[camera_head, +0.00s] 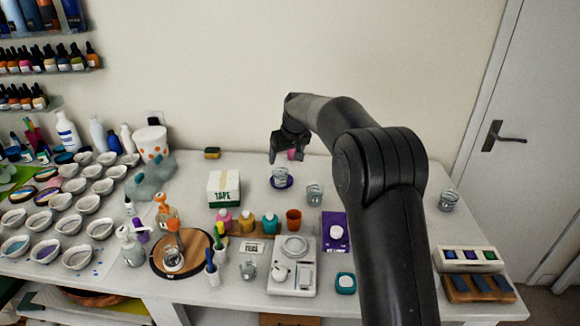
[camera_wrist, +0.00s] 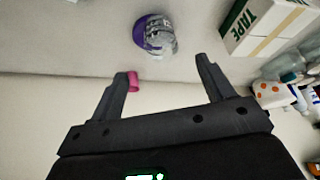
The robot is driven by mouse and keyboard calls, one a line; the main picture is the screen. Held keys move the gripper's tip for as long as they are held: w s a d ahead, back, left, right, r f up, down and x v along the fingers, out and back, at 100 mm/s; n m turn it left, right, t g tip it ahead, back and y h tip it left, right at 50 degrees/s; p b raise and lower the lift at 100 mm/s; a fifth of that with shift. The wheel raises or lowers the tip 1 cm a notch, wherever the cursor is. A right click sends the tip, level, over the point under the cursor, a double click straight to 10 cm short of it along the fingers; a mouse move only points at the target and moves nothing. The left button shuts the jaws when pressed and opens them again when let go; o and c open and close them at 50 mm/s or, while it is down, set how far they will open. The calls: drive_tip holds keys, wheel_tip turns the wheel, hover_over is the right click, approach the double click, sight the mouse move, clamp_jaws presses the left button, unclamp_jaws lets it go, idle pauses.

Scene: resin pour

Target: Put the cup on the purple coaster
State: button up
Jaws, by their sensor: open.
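A clear cup (camera_head: 280,172) stands upright on the round purple coaster (camera_head: 287,184) toward the back of the table. In the wrist view the same cup (camera_wrist: 161,42) and coaster (camera_wrist: 139,34) lie beyond my fingertips, with nothing touching them. My gripper (camera_head: 286,154) is open and empty, a little above and behind the cup. In the wrist view my gripper (camera_wrist: 168,68) has its two fingers wide apart. Other similar clear cups stand on the table, one (camera_head: 315,194) just right of the coaster and one (camera_head: 448,200) far right.
A small pink object (camera_head: 293,154) is beside my fingers; it also shows in the wrist view (camera_wrist: 133,82). A TAPE box (camera_head: 223,188) stands left of the coaster. Bottles, a scale (camera_head: 292,270) and a purple box (camera_head: 336,231) crowd the front. The wall is close behind.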

drive_tip(key=s+d+r+m, duration=0.1)
drive_tip(key=s+d+r, duration=0.35)
drive_tip(key=s, duration=0.25)
drive_tip(key=s+d+r+m+h, duration=0.1)
drive_tip(key=s+d+r, duration=0.35)
drive_tip(key=s, duration=0.35)
drive_tip(key=s+d+r+m, duration=0.1)
drive_tip(key=s+d+r, duration=0.3)
drive_tip(key=s+d, duration=0.25)
drive_tip(key=s+d+f+m, duration=0.1)
drive_tip(key=s+d+f, duration=0.2)
drive_tip(key=s, duration=1)
drive_tip(key=s+d+f+m+t+h, duration=0.1)
drive_tip(key=s+d+f+m, duration=0.1)
drive_tip(key=s, duration=1.1)
drive_tip(key=d+f, duration=0.1)
drive_tip(key=d, duration=0.1)
drive_tip(key=shift+s+d+f, duration=0.2)
drive_tip(key=shift+d+f, duration=0.05)
drive_tip(key=shift+d, duration=0.05)
